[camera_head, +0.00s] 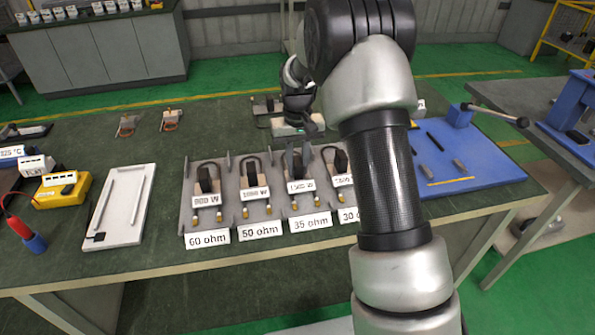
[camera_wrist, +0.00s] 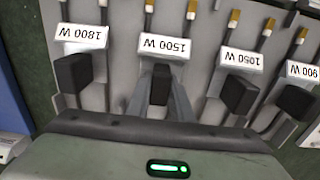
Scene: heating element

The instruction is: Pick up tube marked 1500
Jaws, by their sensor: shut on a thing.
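The tube marked 1500 W is third from the left in the grey rack (camera_head: 230,218), above the 35 ohm label. Its white 1500 W tag (camera_head: 301,186) shows in the head view, and in the wrist view the tag (camera_wrist: 164,47) appears upside down. My gripper (camera_head: 297,160) reaches down from behind the rack. In the wrist view its fingers (camera_wrist: 160,92) lie on both sides of the tube's black block (camera_wrist: 160,84), shut on it. The tube appears in its slot in line with its neighbours; I cannot tell whether it is raised.
The 1050 W tube (camera_wrist: 238,94) and the 1800 W tube (camera_wrist: 74,70) stand close on either side. The 900 W tube (camera_head: 206,179) is at the rack's left end. A white tray (camera_head: 122,203) lies left of the rack. A blue board (camera_head: 470,160) lies right.

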